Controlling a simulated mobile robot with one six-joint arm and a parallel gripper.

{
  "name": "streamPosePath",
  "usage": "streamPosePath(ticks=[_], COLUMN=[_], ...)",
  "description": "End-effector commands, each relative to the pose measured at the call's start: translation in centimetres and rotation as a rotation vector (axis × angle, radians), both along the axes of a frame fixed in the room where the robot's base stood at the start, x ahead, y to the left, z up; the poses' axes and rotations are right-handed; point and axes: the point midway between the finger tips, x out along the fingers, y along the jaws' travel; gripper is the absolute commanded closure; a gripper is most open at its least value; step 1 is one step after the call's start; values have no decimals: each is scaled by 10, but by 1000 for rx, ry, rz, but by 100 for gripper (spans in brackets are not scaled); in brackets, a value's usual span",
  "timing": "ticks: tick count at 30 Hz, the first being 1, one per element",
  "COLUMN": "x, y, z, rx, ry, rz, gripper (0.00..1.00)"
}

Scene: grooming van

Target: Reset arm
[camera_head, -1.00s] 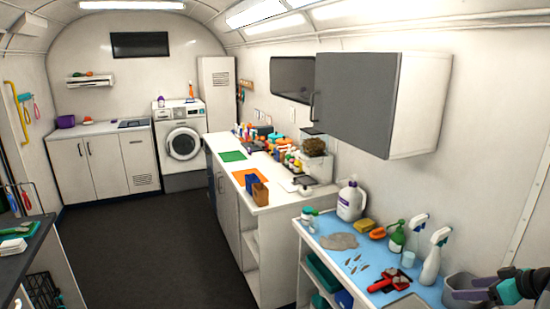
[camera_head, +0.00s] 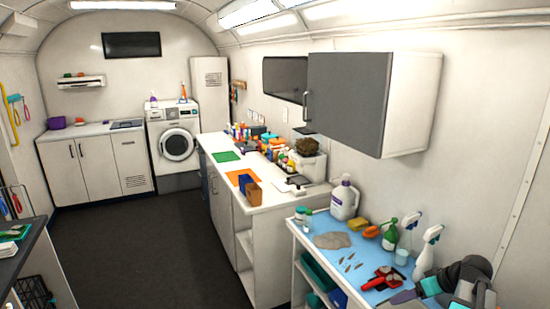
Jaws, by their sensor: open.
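My gripper (camera_head: 403,298) is at the bottom right, over the front right part of the blue-topped bench (camera_head: 325,256). The red and black tool (camera_head: 381,277) lies on the bench just beyond the fingertips. I cannot tell the exact height of the gripper above the bench.
The bench holds a large white jug (camera_head: 344,200), a green spray bottle (camera_head: 390,235), a white spray bottle (camera_head: 427,252), an orange brush (camera_head: 371,232) and a grey cloth (camera_head: 333,240). A grey wall cabinet (camera_head: 346,103) hangs above. The dark floor (camera_head: 140,250) is clear.

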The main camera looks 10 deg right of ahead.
Motion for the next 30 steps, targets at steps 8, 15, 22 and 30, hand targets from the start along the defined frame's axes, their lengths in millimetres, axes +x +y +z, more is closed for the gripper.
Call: streamPosePath(ticks=[8, 15, 22, 30], x=[27, 40, 46, 44], y=[69, 126, 181, 242], z=[-45, -82, -113, -148], rx=[26, 24, 1, -48], ry=[133, 241, 333, 424], rz=[-13, -30, -47, -69], gripper=[34, 34, 34, 34])
